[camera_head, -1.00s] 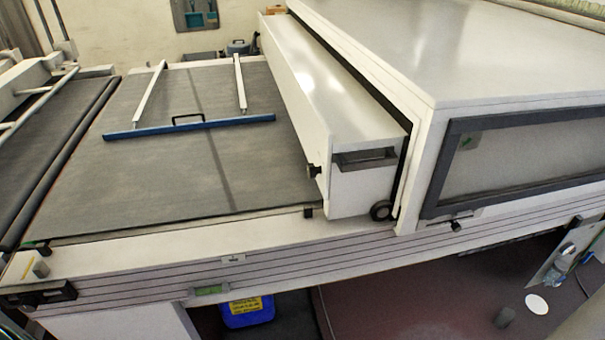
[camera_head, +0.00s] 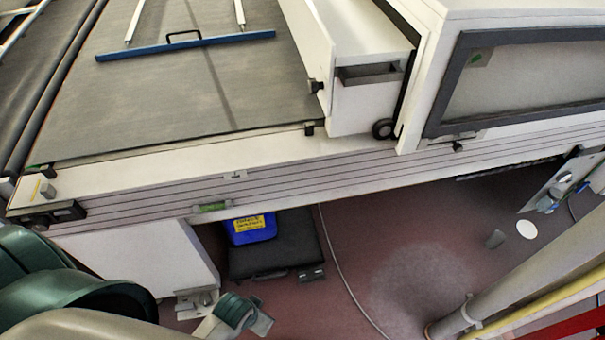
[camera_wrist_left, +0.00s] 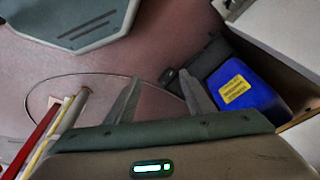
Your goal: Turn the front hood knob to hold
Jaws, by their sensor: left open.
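The white hood (camera_head: 360,95) stands across the belt in the head view. A small black knob (camera_head: 316,86) sticks out at its lower left edge. A round black wheel-like knob (camera_head: 382,129) sits low at its front right corner. I cannot tell which is the front hood knob or read any setting. My left gripper (camera_wrist_left: 162,78) is open and empty in the left wrist view, its two grey fingers apart above the floor. It is low and well away from both knobs. My right gripper is not in view.
A blue container (camera_head: 250,228) with a yellow label is under the machine; it also shows in the left wrist view (camera_wrist_left: 245,92). A blue bar (camera_head: 185,47) lies across the grey belt (camera_head: 200,105). A grey pipe (camera_head: 520,272) stands at right. A cable crosses the floor.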

